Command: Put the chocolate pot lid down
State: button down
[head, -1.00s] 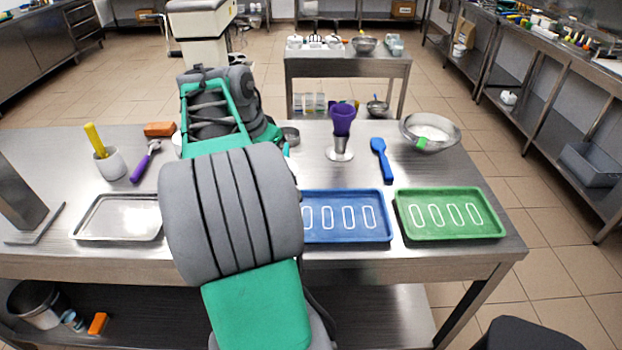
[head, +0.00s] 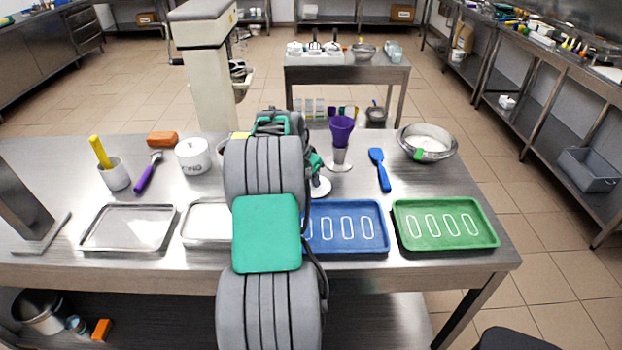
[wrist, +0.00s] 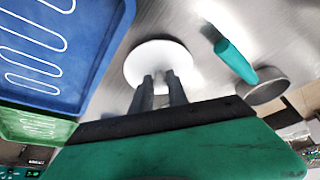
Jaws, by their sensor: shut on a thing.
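The lid (wrist: 160,62) is a white round disc in the wrist view. My gripper (wrist: 160,82) is shut on it, with both fingers together at its near edge. In the head view part of the lid (head: 322,187) shows just behind the blue tray, right of my arm. It is low over the steel table or on it; I cannot tell whether it touches. The gripper is hidden behind my arm in the head view. A white pot with dark lettering (head: 193,157) stands at the back left of the table.
The blue tray (head: 345,246) and green tray (head: 445,242) lie at the front right, two metal trays at the left. A teal-handled tool (wrist: 235,60) lies near the lid.

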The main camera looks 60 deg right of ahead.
jog(key=shift+f, duration=0.5)
jog(key=c, duration=1.3)
grip_release()
jog(key=shift+w+a+r, duration=0.1)
jog(key=shift+r, duration=0.4)
jog(key=b+v, duration=0.2)
jog(key=v, duration=1)
jog(key=w+a+r+n+t, duration=0.15)
jog(key=w+a+n, duration=0.4)
jog(key=a, duration=0.75)
jog(key=w+a+n+t, duration=0.2)
jog(key=w+a+n, duration=0.2)
jog(key=w+a, duration=0.55)
jog(key=s+a+f+n+y, duration=0.1)
jog(key=s+a+n, duration=0.2)
jog(key=a, duration=0.7)
jog(key=s+a+f+n+y, duration=0.1)
jog(key=s+a+n, duration=0.3)
jog(key=a, duration=0.5)
jog(key=s+a+f+n+t+y, duration=0.1)
jog(key=s+a+f+n+y, duration=0.1)
jog(key=a, duration=0.8)
jog(key=shift+s+a+f+n, duration=0.3)
jog(key=shift+s+f+n, duration=0.35)
jog(key=shift+n, duration=0.6)
jog(key=shift+r, duration=0.1)
